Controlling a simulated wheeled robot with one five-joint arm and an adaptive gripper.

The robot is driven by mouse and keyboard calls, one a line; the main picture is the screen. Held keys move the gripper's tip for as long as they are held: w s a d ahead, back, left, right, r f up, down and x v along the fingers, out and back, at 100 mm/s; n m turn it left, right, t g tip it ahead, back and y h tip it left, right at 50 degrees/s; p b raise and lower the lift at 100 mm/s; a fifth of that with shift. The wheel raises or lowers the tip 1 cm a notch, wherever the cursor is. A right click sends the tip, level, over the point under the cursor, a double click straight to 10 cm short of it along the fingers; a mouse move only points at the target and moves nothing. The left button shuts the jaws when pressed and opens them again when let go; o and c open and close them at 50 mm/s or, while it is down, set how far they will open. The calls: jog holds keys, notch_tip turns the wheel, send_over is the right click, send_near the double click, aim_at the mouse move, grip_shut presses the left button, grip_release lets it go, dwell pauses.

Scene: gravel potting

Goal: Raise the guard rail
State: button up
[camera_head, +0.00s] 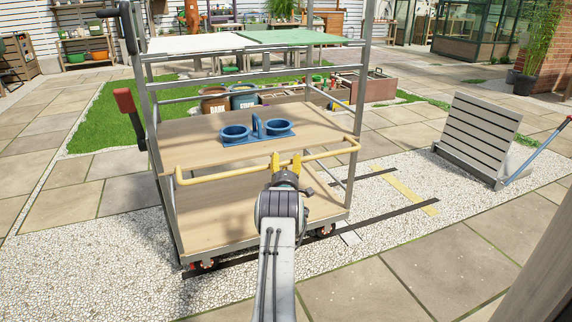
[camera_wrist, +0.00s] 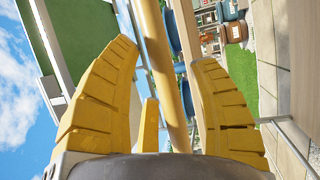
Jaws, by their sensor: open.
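My gripper (camera_head: 287,158) is at the rail's middle, yellow fingers open. In the wrist view the rail (camera_wrist: 163,65) runs steeply between the spread fingers of my gripper (camera_wrist: 167,55), with space on both sides. The fingers do not clamp it. I cannot tell how deep the rail sits between them.
The cart's wooden middle shelf (camera_head: 190,143) holds a blue two-cup holder (camera_head: 257,134). A red-handled lever (camera_head: 125,102) is on the cart's left post. A slatted grey ramp (camera_head: 475,135) stands at right. Gravel and paving surround the cart.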

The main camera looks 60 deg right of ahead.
jog(key=shift+o, duration=0.2)
grip_shut()
dwell(0.5)
